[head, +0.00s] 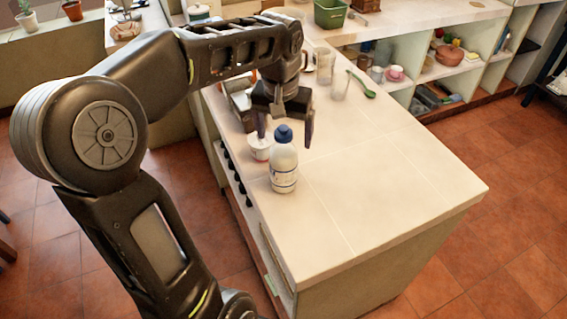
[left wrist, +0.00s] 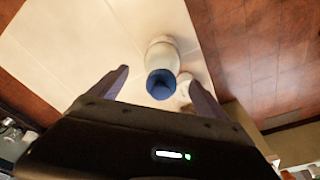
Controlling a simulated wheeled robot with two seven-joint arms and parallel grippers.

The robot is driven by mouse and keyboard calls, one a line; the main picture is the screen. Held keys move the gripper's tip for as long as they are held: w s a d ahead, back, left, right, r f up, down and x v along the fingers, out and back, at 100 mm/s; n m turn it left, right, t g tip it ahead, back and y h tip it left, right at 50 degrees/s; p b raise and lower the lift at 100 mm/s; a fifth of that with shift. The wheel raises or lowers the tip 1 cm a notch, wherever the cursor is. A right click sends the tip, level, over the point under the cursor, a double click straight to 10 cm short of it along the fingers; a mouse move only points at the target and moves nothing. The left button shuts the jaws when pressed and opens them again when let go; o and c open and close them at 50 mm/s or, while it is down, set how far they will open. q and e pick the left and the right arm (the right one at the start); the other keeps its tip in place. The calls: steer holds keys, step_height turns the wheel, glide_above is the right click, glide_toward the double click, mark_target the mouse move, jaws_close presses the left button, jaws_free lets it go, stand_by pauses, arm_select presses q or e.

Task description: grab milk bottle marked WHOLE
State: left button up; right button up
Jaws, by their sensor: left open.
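A white milk bottle (head: 284,168) with a blue cap stands upright on the counter near its left edge. Its label is too small to read. My left gripper (head: 283,143) is open, pointing down, just behind and above the bottle in the head view. In the left wrist view the bottle (left wrist: 162,52) lies between the two spread fingers (left wrist: 158,84), its blue cap toward the camera. I cannot tell whether a finger touches it. The right gripper is not in view.
A small white cup (head: 260,150) stands just left of the bottle. Clear glasses (head: 339,84) and a green spoon (head: 362,84) are farther back on the counter (head: 400,190). The counter's front right is clear. Open shelves (head: 450,80) with crockery stand behind.

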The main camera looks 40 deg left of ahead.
mark_target(283, 158)
arm_select(q)
steer(key=f, duration=0.4)
steer(key=shift+w+a+p, duration=0.25)
steer(key=shift+p, duration=0.15)
jaws_close()
stand_by(0.9)
steer(key=shift+r, duration=0.1)
